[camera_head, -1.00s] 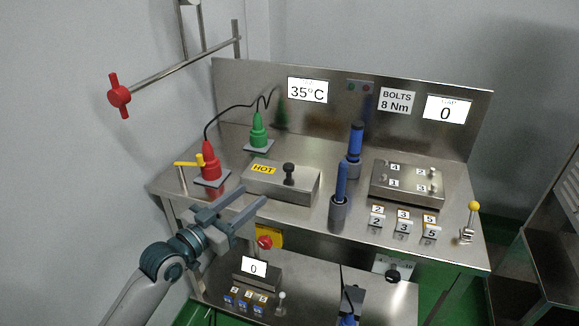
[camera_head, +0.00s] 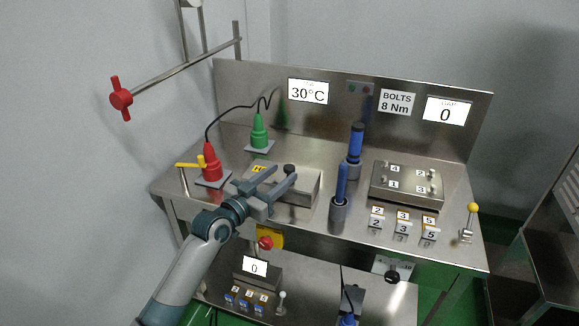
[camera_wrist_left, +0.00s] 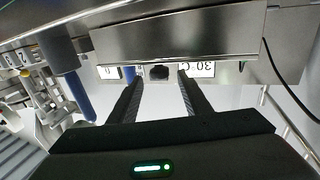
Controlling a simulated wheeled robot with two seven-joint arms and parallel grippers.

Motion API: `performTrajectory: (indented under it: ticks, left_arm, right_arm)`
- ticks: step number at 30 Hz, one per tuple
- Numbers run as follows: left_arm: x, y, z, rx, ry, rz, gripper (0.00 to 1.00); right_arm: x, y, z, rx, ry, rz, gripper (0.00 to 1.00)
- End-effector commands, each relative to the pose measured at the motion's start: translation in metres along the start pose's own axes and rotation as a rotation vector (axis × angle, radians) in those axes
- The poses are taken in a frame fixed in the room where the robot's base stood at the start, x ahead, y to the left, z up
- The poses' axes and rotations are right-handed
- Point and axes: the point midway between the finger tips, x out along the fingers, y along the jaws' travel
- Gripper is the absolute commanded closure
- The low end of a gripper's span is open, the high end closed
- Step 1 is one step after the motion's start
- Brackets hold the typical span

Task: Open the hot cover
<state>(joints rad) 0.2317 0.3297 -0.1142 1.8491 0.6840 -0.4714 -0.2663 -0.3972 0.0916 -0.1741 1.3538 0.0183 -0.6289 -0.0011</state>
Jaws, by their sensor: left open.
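The hot cover (camera_head: 305,192) is a flat steel box lid on the bench, with a black knob (camera_head: 289,169) on top and a yellow label (camera_head: 258,169) that my gripper partly hides. The cover looks shut. My left gripper (camera_head: 284,178) is open and empty, its two fingers reaching over the cover toward the knob. In the left wrist view the picture is upside down; the knob (camera_wrist_left: 160,72) shows between and beyond the open fingers (camera_wrist_left: 160,82), with the cover (camera_wrist_left: 165,40) above it. I cannot tell whether a finger touches the knob. My right gripper is not seen.
Left of the cover stand a red connector (camera_head: 210,163) and a yellow-handled lever (camera_head: 188,165); a green connector (camera_head: 258,133) is behind. Blue tools (camera_head: 341,184) stand to the right. The display (camera_head: 308,91) reads 30°C. A red-ended rod (camera_head: 121,99) juts out at upper left.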

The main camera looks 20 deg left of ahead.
Motion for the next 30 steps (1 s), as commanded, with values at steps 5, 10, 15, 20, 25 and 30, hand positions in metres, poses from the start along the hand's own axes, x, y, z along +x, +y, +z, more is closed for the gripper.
performTrajectory:
  ticks: [5, 10, 15, 20, 25, 30]
  left_arm:
    - [0.029, -0.001, -0.001, -0.001, 0.002, -0.001, 0.56]
    - [0.044, 0.0, -0.001, 0.0, 0.001, 0.0, 0.56]
    - [0.05, 0.0, 0.0, -0.001, -0.001, 0.0, 0.56]
    - [0.05, 0.0, 0.0, 0.0, 0.0, 0.0, 0.56]
    - [0.05, 0.0, 0.0, 0.0, 0.0, -0.001, 0.75]
    - [0.05, 0.0, 0.0, 0.0, 0.0, -0.001, 1.0]
  right_arm:
    - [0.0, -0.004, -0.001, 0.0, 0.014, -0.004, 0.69]
    - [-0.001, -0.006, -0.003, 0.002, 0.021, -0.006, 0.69]
    - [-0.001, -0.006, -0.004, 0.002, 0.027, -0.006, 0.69]
    - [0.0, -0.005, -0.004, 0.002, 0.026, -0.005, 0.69]
    - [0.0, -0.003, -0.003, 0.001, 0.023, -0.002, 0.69]
    - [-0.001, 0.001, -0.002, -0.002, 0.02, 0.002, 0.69]
